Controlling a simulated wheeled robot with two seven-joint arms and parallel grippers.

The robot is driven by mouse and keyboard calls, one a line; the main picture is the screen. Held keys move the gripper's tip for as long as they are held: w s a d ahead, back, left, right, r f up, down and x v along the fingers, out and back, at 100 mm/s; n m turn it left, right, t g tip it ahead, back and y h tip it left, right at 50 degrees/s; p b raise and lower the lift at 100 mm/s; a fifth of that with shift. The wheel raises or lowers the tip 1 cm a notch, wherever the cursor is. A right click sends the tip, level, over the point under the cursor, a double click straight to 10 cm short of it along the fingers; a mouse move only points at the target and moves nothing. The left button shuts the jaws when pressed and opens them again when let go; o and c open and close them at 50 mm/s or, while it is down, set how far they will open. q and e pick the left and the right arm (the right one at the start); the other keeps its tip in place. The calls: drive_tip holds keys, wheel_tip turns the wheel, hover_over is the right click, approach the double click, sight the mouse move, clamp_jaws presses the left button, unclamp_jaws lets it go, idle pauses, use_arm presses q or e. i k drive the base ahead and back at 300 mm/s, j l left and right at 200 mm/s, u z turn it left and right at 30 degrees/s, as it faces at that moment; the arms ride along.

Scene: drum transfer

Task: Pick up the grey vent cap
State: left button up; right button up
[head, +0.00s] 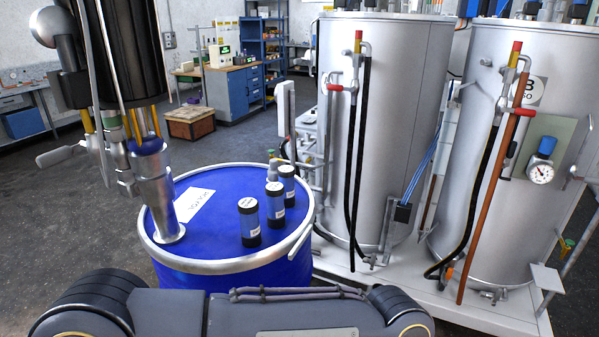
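A blue drum (220,268) with a silver rim stands in front of me. A small grey piece (272,168), which looks like the vent cap, is near the back right of its lid, partly hidden behind dark canisters. Three dark canisters with grey tops, a front one (249,222), a middle one (275,205) and a rear one (288,184), stand upright in a row on the lid. Neither of my grippers shows. One of my grey arm links crosses the bottom of the view, in front of the drum.
A metal spout (155,200) from a black vessel (115,45) reaches down to the drum lid at left. A white label (194,205) lies on the lid. Tall steel tanks (385,120) with hoses stand at right. Floor at left is open.

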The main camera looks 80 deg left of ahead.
sight(273, 163)
drive_tip(key=i+u, duration=0.45)
drive_tip(key=i+l+u, duration=0.15)
drive_tip(key=i+u, duration=0.15)
drive_tip(key=u, duration=0.2)
drive_tip(key=i+u, duration=0.2)
drive_tip(key=u, duration=0.25)
drive_tip(key=i+u, duration=0.2)
drive_tip(key=u, duration=0.3)
drive_tip(key=i+u, duration=0.15)
drive_tip(key=u, duration=0.3)
drive_tip(key=i+l+u, duration=0.15)
drive_tip(key=u, duration=0.35)
drive_tip(key=i+l+u, duration=0.15)
drive_tip(key=u, duration=0.3)
drive_tip(key=i+l+u, duration=0.2)
drive_tip(key=u, duration=0.3)
drive_tip(key=i+l+u, duration=0.3)
drive_tip(key=u, duration=0.2)
drive_tip(key=i+l+u, duration=0.15)
drive_tip(key=l+u, duration=0.3)
drive_tip(key=i+l+u, duration=0.1)
drive_tip(key=l+u, duration=0.2)
drive_tip(key=u, duration=0.2)
drive_tip(key=l+u, duration=0.5)
drive_tip(key=j, duration=0.05)
